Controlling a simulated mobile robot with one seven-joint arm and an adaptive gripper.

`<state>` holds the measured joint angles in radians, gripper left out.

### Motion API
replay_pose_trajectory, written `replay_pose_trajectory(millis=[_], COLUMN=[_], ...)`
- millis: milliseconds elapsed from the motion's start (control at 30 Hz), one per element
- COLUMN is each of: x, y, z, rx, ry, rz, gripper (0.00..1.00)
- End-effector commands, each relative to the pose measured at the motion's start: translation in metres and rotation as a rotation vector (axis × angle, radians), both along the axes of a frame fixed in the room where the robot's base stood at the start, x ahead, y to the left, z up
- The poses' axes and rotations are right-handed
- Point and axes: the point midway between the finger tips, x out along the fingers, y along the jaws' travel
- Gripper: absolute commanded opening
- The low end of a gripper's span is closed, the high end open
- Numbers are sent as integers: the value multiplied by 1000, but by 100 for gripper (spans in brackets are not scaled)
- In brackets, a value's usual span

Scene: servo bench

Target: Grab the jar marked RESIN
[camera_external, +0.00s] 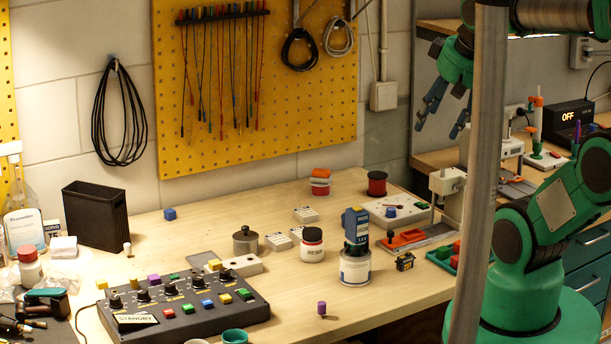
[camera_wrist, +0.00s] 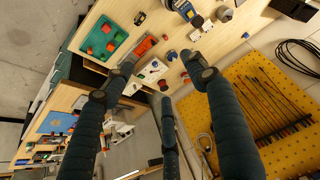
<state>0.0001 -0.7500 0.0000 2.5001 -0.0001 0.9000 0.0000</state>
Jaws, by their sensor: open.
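Several jars stand on the bench, and I cannot read RESIN on any of them. A white jar with a dark lid (camera_external: 312,246) stands mid-bench. Right of it is a wider pale tin (camera_external: 355,267) with a blue tool (camera_external: 355,226) at its top. A small jar with an orange-red top (camera_external: 320,183) is near the back wall, and a red-lidded jar (camera_external: 30,267) is at the far left. My gripper (camera_external: 444,112) is open and empty, raised at the upper right, well apart from the jars. Its spread fingers also show in the wrist view (camera_wrist: 160,76).
A control box (camera_external: 185,305) with knobs and coloured buttons fills the front left. A black bin (camera_external: 95,216) stands behind it. A red spool (camera_external: 377,184) and a green tray (camera_external: 443,257) are at the right. A grey post (camera_external: 478,170) crosses before my arm.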

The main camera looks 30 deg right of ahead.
Motion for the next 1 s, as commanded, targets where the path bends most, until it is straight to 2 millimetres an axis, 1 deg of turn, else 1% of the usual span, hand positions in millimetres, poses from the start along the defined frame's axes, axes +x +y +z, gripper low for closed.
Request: replay_pose_trajectory(millis=[300,333,367,733,867,1000], x=[0,0,0,2,11,30], y=[0,0,0,1,3,8], z=[0,0,0,0,0,-2], rx=[0,0,0,1,5,13], ry=[0,0,0,4,19,50], rz=[0,0,0,0,-1,-2], gripper=[57,63,65,65,65,65])
